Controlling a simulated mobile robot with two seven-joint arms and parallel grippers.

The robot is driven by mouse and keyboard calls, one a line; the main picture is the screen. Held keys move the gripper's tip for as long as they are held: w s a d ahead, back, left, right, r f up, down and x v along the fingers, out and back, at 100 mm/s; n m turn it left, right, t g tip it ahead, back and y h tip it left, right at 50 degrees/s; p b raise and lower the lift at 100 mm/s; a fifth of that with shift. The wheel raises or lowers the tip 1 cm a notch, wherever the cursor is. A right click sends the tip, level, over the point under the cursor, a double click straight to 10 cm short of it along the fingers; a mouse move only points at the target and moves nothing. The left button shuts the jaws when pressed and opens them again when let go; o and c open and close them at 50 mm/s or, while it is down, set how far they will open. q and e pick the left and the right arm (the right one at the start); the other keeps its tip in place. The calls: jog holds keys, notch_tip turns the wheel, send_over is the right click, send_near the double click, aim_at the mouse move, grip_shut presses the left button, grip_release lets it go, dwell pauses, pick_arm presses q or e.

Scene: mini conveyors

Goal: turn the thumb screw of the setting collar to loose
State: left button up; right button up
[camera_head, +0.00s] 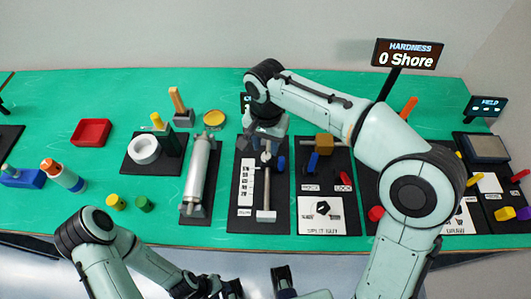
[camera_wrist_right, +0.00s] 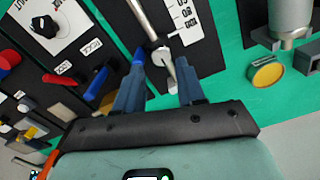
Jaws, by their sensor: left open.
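The setting collar (camera_head: 266,156) sits on a metal rod (camera_head: 267,187) above a black board with a white scale (camera_head: 246,183). Its blue thumb screw (camera_head: 281,162) sticks out on the right side. In the right wrist view, a bright blue part (camera_wrist_right: 138,56), likely the screw, shows beside one fingertip. My right gripper (camera_head: 264,134) is over the top of the rod; in its wrist view its fingers (camera_wrist_right: 160,72) are apart, with the rod's end region between and beyond them. Contact cannot be told. My left gripper (camera_head: 257,287) is open and empty at the bottom edge.
A board with blue and red levers (camera_head: 322,165) lies to the right. My right arm covers boards farther right. A red tray (camera_head: 91,132) is at the left. Green table is free between items.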

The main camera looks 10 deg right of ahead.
aim_at(266, 157)
pick_arm(q)
jog(key=shift+f, duration=0.4)
pick_arm(e)
jog(key=shift+f, duration=2.35)
grip_shut()
